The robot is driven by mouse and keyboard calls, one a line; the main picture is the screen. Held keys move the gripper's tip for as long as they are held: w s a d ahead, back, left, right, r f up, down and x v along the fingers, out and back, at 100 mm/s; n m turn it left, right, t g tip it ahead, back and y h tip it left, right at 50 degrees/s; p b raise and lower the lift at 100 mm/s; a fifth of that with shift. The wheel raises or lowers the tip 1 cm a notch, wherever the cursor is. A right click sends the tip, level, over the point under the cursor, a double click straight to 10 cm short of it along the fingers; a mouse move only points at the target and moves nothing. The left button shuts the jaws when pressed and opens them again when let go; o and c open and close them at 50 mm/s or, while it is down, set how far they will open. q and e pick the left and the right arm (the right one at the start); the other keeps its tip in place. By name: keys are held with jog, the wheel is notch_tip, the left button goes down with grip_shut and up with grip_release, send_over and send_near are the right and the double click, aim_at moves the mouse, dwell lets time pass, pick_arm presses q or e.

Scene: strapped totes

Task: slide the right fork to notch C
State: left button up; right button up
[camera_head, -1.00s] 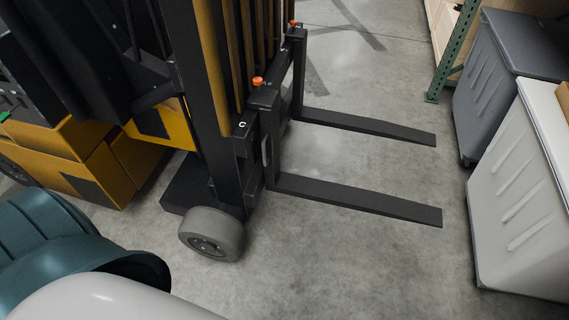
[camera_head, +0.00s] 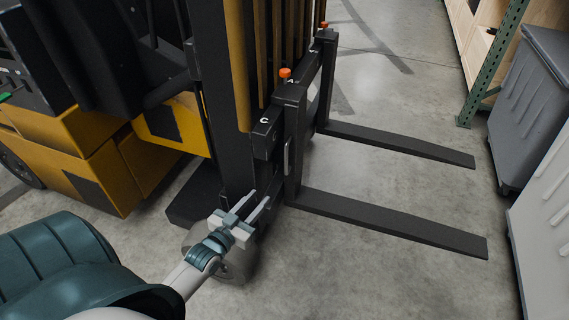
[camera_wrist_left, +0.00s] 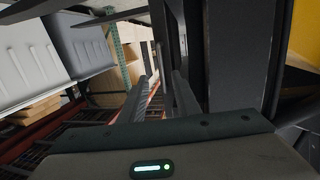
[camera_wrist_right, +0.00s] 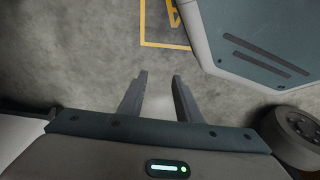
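The right fork (camera_head: 390,221) is the nearer of two dark forks on a yellow forklift. Its shank (camera_head: 292,140) hangs on the carriage bar, with an orange knob (camera_head: 285,73) on top and a grey handle (camera_head: 287,157) on its side. A white C mark (camera_head: 264,121) is on the bar's near end, to the left of the shank. My left gripper (camera_head: 257,203) is open and empty, below and left of the handle, apart from it. Its open fingers also show in the left wrist view (camera_wrist_left: 160,90). My right gripper (camera_wrist_right: 158,90) is open and empty above the floor.
The far fork (camera_head: 400,144) has its own orange knob (camera_head: 323,25). A grey bin (camera_head: 530,105) and a white bin (camera_head: 545,225) stand at the right, by a green rack post (camera_head: 492,65). The floor (camera_head: 390,185) between the forks is clear.

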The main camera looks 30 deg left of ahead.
pick_arm(q)
jog(key=shift+t, duration=0.6)
jog(key=r, duration=0.4)
jog(key=shift+w+a+r, duration=0.15)
jog(key=shift+w+r, duration=0.05)
jog(key=shift+w, duration=0.05)
pick_arm(e)
jog(key=shift+w+a+r, duration=0.1)
jog(key=shift+w+r, duration=0.2)
jog(key=shift+r, duration=0.3)
pick_arm(q)
jog(key=shift+w, duration=0.15)
send_over(286, 172)
jog(key=shift+w+a, duration=0.15)
jog(key=shift+w, duration=0.2)
pick_arm(e)
jog(key=shift+s+f, duration=0.1)
pick_arm(q)
grip_shut()
